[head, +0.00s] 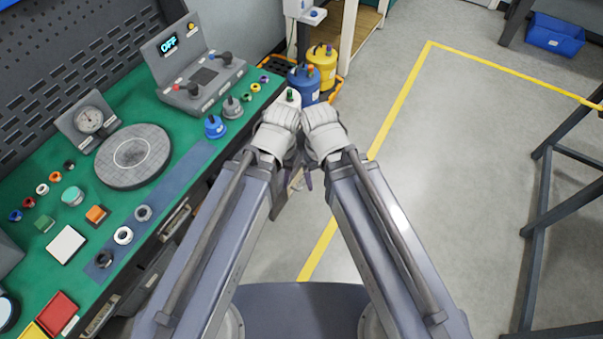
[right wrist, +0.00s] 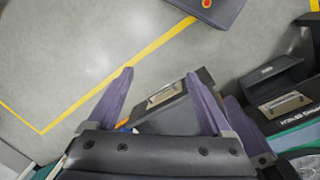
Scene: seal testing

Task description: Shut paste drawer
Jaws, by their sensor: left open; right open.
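Dark drawers with metal handles sit under the green bench; in the head view one drawer front (head: 175,218) shows beside my left arm. In the right wrist view a dark drawer front (right wrist: 168,97) with a pale metal handle stands beyond and between the fingers of my right gripper (right wrist: 160,76), which is open and empty. Another dark drawer (right wrist: 283,100) with a handle is at the right and appears pulled out. I cannot read which one is the paste drawer. My left gripper (head: 294,182) is mostly hidden below the wrists in the head view.
The green bench (head: 180,118) holds a round grey plate (head: 134,155), a gauge (head: 90,121), a control box (head: 201,77) and several small parts. Blue and yellow canisters (head: 321,66) stand past its far end.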

